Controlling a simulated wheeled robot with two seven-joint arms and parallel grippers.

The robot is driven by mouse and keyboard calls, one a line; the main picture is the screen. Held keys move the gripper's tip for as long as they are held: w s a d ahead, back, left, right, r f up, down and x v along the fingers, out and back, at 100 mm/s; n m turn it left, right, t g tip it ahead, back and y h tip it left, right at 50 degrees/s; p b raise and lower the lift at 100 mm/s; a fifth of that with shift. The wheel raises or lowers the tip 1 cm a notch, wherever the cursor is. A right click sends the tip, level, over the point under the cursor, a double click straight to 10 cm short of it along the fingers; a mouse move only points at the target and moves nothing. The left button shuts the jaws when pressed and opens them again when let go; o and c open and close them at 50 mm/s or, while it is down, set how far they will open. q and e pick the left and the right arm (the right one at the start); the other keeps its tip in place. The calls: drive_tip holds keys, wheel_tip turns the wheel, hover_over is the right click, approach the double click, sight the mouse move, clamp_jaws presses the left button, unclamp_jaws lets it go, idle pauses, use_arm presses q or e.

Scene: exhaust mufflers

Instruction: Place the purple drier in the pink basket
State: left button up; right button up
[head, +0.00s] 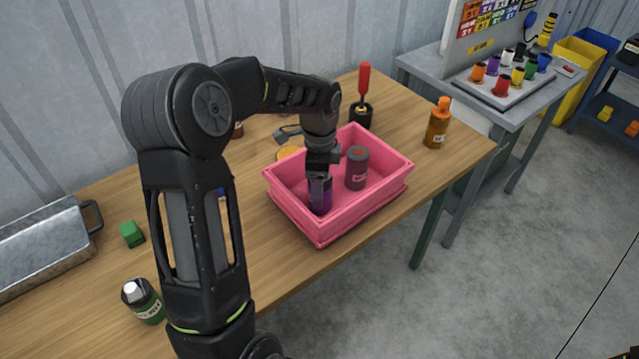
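The pink basket (375,207) stands near the front edge of the wooden table. The purple drier (320,197) is upright inside its left part. My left gripper (319,178) points down into the basket with its fingers at the drier's top, and it looks shut on the drier. The fingers hide the drier's upper end. I cannot tell whether the drier touches the basket floor. My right gripper is not in view.
A dark purplish can (357,168) stands in the basket, right of the drier. An orange bottle (437,122) and a red-handled tool in a dark holder (361,115) stand beyond it. A green block (132,234), a dark green bottle (143,300) and a metal tray (45,250) are at left.

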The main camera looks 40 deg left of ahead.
use_arm(q)
drive_tip(key=shift+r, duration=0.5)
wheel_tip(320, 180, up, 11)
drive_tip(key=b, duration=0.1)
drive_tip(key=shift+r, duration=0.2)
